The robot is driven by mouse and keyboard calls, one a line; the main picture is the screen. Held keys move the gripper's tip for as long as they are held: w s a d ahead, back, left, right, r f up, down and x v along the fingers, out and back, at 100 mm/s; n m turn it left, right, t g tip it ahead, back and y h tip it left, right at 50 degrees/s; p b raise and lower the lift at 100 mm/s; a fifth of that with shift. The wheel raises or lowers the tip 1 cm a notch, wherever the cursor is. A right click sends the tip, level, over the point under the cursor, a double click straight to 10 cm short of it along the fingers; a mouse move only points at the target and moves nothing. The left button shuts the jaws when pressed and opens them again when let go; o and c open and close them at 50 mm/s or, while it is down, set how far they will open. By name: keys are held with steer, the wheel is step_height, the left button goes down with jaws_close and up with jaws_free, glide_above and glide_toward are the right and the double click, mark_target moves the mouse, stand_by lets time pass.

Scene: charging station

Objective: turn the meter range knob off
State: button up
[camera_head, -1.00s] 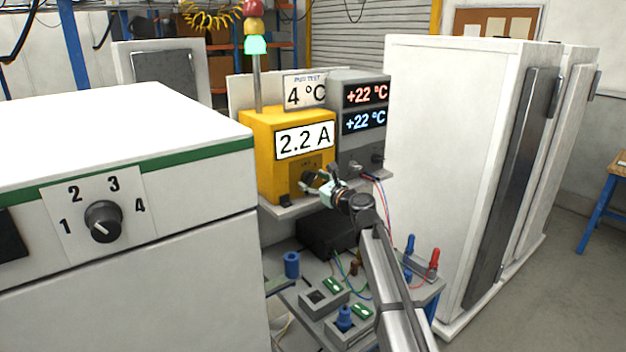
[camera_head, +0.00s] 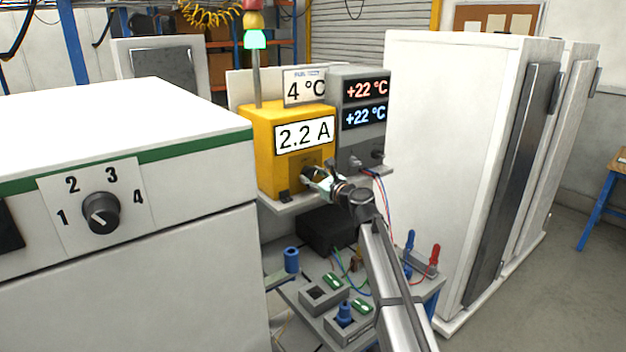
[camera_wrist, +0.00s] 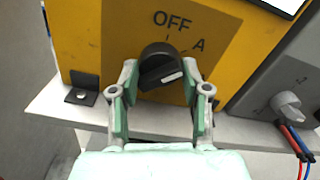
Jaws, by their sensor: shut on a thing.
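The yellow meter (camera_head: 262,150) stands on a grey shelf and its display reads 2.2 A. Its black range knob (camera_wrist: 154,58) sits on the yellow front, with the labels OFF above and A to the upper right. A white mark on the knob lies at its lower right in the wrist view; it does not line up with OFF. My gripper (camera_wrist: 160,70) has one finger on each side of the knob and is shut on it. In the head view my gripper (camera_head: 318,180) reaches the meter front from the lower right and partly hides the knob.
A grey unit (camera_head: 362,140) with two +22 °C displays adjoins the meter on the right, with a knob and red and blue leads (camera_wrist: 292,140). A white cabinet (camera_head: 150,170) with a 1–4 dial stands at left, a tall white cabinet (camera_head: 440,150) at right.

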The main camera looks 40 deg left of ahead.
steer(key=n+b, duration=0.2)
steer(key=b, duration=0.1)
steer(key=shift+f, duration=0.25)
steer(key=n+b, duration=0.3)
steer(key=b, duration=0.1)
steer(key=shift+w, duration=0.1)
steer(key=n+b, duration=0.3)
steer(key=shift+r+b, duration=0.15)
steer(key=shift+b, duration=0.15)
steer(key=shift+r+n+b, duration=0.15)
steer(key=shift+n+b, duration=0.35)
steer(key=shift+n, duration=0.1)
steer(key=o, duration=1.1)
steer(key=shift+o, duration=0.2)
steer(key=shift+d, duration=0.1)
steer(key=v, duration=1.2)
